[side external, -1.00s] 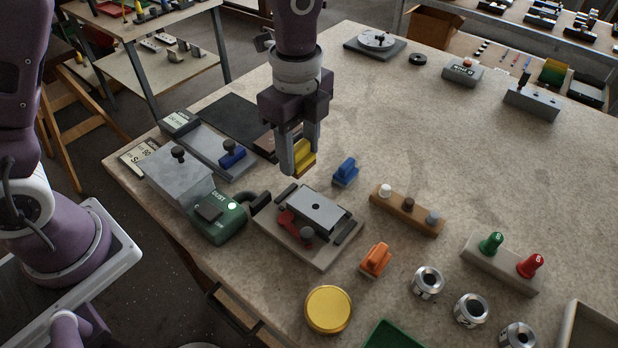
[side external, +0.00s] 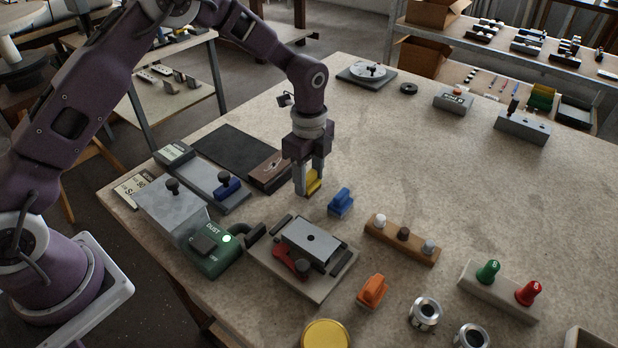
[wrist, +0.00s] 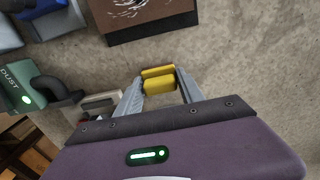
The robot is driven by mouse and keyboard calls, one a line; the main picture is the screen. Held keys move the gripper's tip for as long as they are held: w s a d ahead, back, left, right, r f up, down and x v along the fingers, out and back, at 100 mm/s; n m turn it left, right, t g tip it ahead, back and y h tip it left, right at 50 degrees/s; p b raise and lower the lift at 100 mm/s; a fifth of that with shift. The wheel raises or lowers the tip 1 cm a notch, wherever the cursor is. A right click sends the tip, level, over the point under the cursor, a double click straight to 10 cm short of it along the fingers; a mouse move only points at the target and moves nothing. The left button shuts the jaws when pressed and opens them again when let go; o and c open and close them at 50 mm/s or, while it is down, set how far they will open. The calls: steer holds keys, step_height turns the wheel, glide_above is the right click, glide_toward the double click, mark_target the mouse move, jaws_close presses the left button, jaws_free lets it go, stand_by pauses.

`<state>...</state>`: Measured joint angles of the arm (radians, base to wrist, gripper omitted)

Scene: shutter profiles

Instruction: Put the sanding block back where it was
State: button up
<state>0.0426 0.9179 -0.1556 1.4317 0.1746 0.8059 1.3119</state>
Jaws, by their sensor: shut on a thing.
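A yellow block with a handle-like top, which I take for the sanding block (side external: 314,181), is between the fingers of my gripper (side external: 308,187). In the wrist view the yellow block (wrist: 158,82) sits between both fingertips of my gripper (wrist: 160,90). The fingers point down and the block is at or just above the bare tabletop; I cannot tell if it touches. A similar blue block (side external: 341,201) stands just to its right, apart from it. A similar orange block (side external: 373,291) stands nearer the front.
A fixture plate (side external: 322,287) with a grey block and red lever is in front, beside the green DUST unit (side external: 213,252). A wooden peg rack (side external: 402,240) stands right. Bare table lies behind.

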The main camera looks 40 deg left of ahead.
steer(key=shift+f, duration=0.3)
steer(key=o, duration=1.5)
steer(key=shift+c, duration=0.2)
steer(key=shift+r, duration=0.1)
step_height(320, 180, up, 12)
steer(key=shift+r, duration=0.2)
step_height(320, 180, up, 5)
steer(key=n, duration=0.2)
glide_above(309, 174)
steer(key=s+a, duration=0.1)
steer(key=s, duration=0.2)
steer(key=s+a+r+n+t, duration=0.2)
steer(key=s+r+n, duration=0.3)
steer(key=s+r, duration=0.35)
steer(key=s+a+n+t, duration=0.1)
steer(key=s+n, duration=0.4)
steer(key=s, duration=0.5)
steer(key=s+a+f+n+t, duration=0.1)
steer(key=s+a+n+t, duration=0.1)
steer(key=s+n, duration=0.4)
steer(key=s, duration=0.3)
steer(key=shift+s+f+t, duration=0.15)
steer(key=shift+s+t, duration=0.15)
steer(key=shift+s, duration=0.1)
